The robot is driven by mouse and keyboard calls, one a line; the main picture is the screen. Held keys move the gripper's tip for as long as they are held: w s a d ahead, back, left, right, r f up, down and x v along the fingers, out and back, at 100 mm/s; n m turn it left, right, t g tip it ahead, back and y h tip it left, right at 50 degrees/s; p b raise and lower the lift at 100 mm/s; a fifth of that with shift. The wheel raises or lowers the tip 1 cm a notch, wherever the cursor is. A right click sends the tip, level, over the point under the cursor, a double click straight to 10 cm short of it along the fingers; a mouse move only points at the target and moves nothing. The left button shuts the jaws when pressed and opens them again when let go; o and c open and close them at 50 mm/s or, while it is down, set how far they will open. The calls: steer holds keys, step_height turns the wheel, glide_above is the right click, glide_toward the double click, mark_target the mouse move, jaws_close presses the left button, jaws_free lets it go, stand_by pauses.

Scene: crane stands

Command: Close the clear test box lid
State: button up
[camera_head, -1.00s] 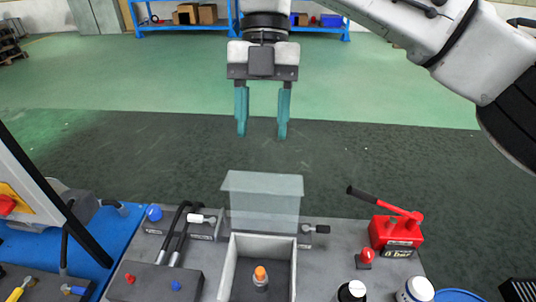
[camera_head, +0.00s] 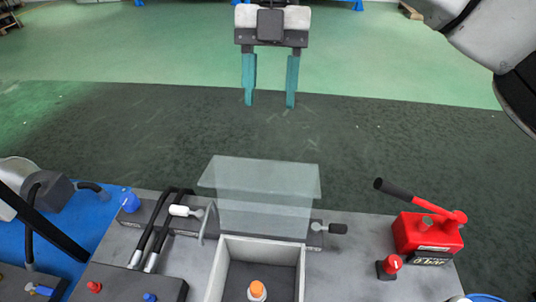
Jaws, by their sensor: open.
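The clear test box lid (camera_head: 262,195) stands raised at the back edge of the test box, a see-through panel with a wider top flange. The test box (camera_head: 300,275) is open at the top, with pale walls. An orange-capped piece (camera_head: 257,289) stands inside it. My gripper (camera_head: 270,103) is open and empty, with two teal fingers pointing down. In the picture it is above the lid, apart from it, with dark floor showing between them.
A red hand pump (camera_head: 425,232) with a black-handled lever stands right of the box. A white-handled valve (camera_head: 180,211) and hoses are on the left, a black-knobbed valve (camera_head: 336,228) on the right. A blue surface (camera_head: 105,228) lies further left.

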steer(key=x, duration=1.1)
steer(key=shift+b, duration=0.3)
steer(key=shift+w, duration=0.15)
jaws_close()
